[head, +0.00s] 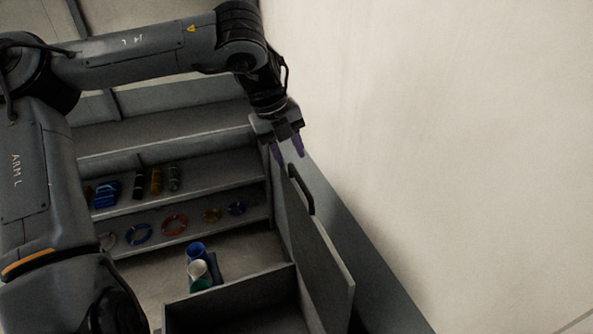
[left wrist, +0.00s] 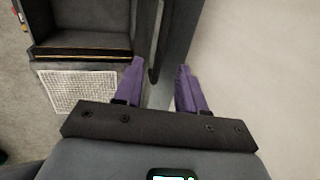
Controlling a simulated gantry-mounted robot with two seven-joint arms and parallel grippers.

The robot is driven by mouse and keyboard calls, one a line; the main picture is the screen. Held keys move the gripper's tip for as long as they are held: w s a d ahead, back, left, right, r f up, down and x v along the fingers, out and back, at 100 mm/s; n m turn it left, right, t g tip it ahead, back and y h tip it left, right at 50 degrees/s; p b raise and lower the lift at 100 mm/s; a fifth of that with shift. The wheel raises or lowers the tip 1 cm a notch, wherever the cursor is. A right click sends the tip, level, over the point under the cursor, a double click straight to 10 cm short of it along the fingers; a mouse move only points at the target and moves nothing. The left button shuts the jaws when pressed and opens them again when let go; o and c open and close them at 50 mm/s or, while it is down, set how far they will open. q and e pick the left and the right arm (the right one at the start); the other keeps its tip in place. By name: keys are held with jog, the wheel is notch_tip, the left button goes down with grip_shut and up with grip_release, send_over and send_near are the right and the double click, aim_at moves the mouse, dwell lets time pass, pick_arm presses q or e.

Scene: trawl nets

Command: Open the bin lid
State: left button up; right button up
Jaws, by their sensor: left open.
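The grey bin (head: 230,296) stands at the bottom of the head view, and its inside is visible. Its lid (head: 318,250) is a flat grey panel standing steeply up along the bin's right side, with a black bar handle (head: 303,190) near its upper edge. My left gripper (head: 288,156) is open and empty, just above the handle end in the head view. In the left wrist view, the handle (left wrist: 156,45) shows between and beyond the purple fingers of the left gripper (left wrist: 160,68); I see no contact. My right gripper is not in view.
A pale wall (head: 450,130) rises close on the right. Shelves (head: 190,190) at the left hold coloured rings and spools. Blue, white and green cylinders (head: 197,268) stand behind the bin. A white grid mat (left wrist: 72,92) shows in the left wrist view.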

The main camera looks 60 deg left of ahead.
aim_at(298, 178)
pick_arm(q)
jog(key=shift+p+x, duration=0.45)
jog(key=shift+x, duration=2.95)
grip_shut()
